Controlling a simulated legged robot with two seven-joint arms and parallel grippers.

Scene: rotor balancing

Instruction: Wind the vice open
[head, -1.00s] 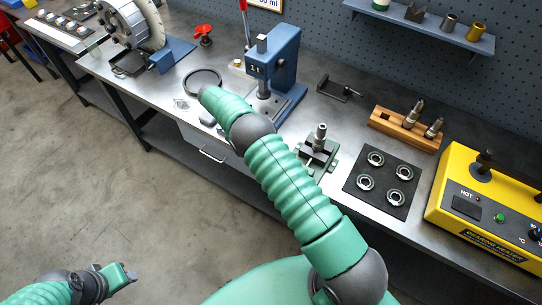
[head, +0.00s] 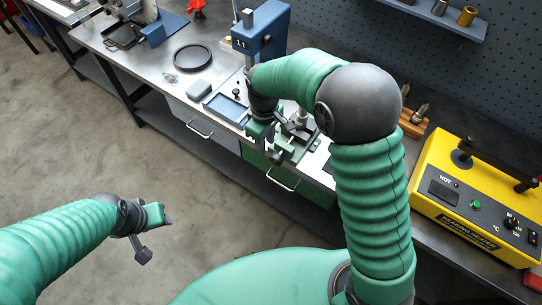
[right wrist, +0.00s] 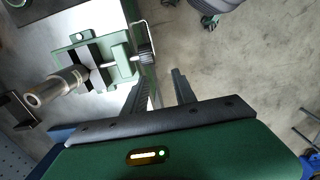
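The green vice (head: 297,148) stands at the front edge of the bench, partly hidden behind my right arm in the head view. In the right wrist view the vice (right wrist: 119,70) has a metal cylindrical part (right wrist: 55,87) at its jaws. Its screw ends in a dark handle (right wrist: 145,50) at the bench edge. My right gripper (head: 266,146) is beside the handle side of the vice. In the right wrist view its two fingers (right wrist: 160,90) are apart with nothing between them, short of the handle. My left gripper (head: 158,216) hangs over the floor, away from the bench; its fingers are unclear.
A blue press (head: 262,35) stands behind. A blue tray (head: 227,107), a grey block (head: 199,89) and a black ring (head: 192,58) lie left of the vice. A yellow bearing heater (head: 470,195) is at the right. The floor in front is clear.

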